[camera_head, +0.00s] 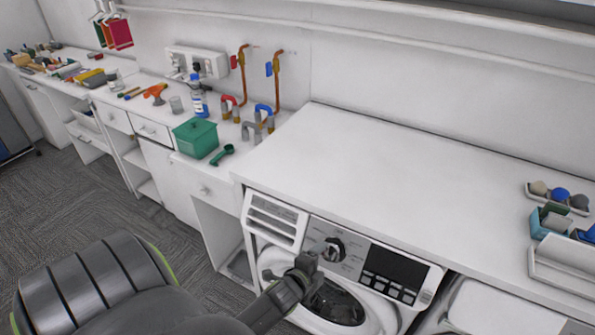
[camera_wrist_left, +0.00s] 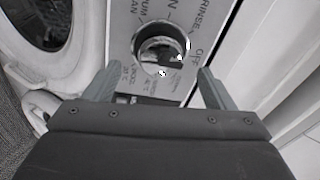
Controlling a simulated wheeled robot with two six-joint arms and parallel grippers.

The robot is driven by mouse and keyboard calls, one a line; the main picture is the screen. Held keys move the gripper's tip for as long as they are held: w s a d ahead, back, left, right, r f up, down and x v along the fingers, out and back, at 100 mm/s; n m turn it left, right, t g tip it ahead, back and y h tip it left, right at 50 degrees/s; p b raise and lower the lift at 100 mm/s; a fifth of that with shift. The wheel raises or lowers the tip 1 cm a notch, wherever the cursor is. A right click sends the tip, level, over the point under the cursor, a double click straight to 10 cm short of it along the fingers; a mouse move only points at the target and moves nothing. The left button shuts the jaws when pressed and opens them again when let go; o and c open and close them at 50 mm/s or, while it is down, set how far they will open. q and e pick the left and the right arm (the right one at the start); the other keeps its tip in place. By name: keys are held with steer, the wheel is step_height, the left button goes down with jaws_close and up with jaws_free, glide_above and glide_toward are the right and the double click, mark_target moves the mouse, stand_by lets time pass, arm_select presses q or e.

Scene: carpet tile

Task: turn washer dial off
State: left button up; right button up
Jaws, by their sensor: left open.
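The washer (camera_head: 345,275) stands under the white counter, with its control panel facing me. Its round silver dial (camera_head: 333,250) sits on the panel between the detergent drawer and the dark display. In the left wrist view the dial (camera_wrist_left: 162,50) lies ahead of the fingertips, and the word OFF shows on the panel to its right. My left gripper (camera_head: 306,262) is just in front of and below the dial in the head view. In the wrist view the left gripper (camera_wrist_left: 155,80) is open, its two fingers apart, nothing between the tips. My right gripper is not in view.
The washer's round door (camera_head: 335,303) is below the panel. The white counter top (camera_head: 400,160) above is largely clear, with small trays (camera_head: 556,198) at its right end. A green box (camera_head: 196,137) and pipes stand to the left. Grey carpet lies below.

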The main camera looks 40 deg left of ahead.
arm_select(q)
steer(key=b+v, duration=0.1)
steer(key=v, duration=1.2)
